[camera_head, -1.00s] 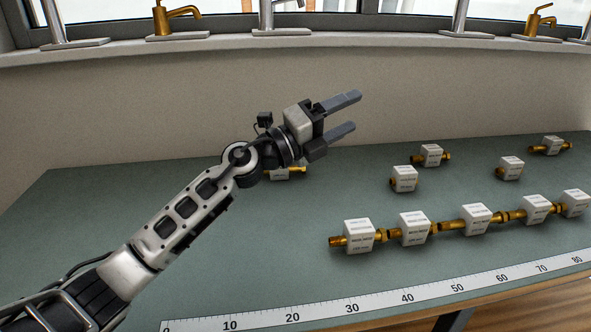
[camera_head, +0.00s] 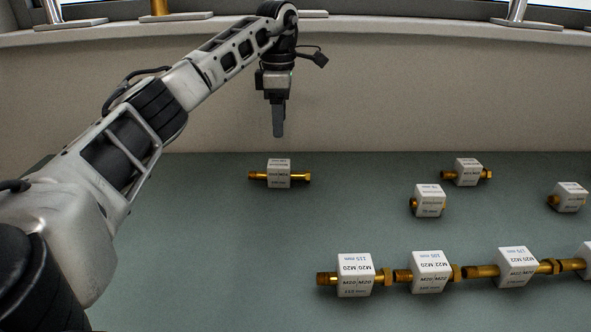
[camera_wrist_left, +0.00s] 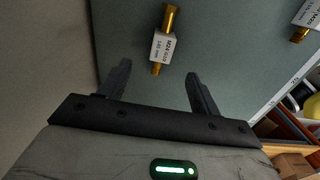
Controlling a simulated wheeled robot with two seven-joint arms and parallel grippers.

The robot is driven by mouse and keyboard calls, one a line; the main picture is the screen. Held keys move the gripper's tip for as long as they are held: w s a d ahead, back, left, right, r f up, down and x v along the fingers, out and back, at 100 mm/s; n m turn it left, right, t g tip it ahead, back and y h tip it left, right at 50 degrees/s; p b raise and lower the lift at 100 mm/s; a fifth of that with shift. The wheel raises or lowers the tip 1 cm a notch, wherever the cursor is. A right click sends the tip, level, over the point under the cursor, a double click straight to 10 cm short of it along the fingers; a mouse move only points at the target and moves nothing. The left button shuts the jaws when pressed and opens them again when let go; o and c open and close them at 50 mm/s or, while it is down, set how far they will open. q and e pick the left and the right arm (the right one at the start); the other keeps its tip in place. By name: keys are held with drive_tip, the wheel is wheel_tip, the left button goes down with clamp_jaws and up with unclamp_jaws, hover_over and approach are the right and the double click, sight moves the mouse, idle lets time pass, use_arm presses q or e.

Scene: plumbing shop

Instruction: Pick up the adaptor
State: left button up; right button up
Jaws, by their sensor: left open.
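A brass adaptor with a white labelled block around its middle (camera_head: 279,173) lies alone on the green table, left of the other adaptors. My left gripper (camera_head: 278,135) points down above and slightly behind it in the head view, apart from it. The fingers line up edge-on there, so their gap is hidden. In the left wrist view the adaptor (camera_wrist_left: 162,46) lies lengthwise below and beyond the fingertips. The open, empty left gripper (camera_wrist_left: 158,70) has a finger on each side of the adaptor's near end. My right gripper is not in view.
More labelled brass adaptors lie right: a front row (camera_head: 354,276) and looser ones behind (camera_head: 429,201), (camera_head: 467,171). The wall (camera_head: 400,90) rises behind the table, with a tap ledge above. A ruler strip (camera_wrist_left: 290,88) edges the table. The table around the lone adaptor is clear.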

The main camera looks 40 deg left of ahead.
sight(279, 163)
use_arm(q)
drive_tip(key=f, duration=1.3)
drive_tip(key=shift+s+f, duration=0.3)
drive_tip(key=c, duration=1.2)
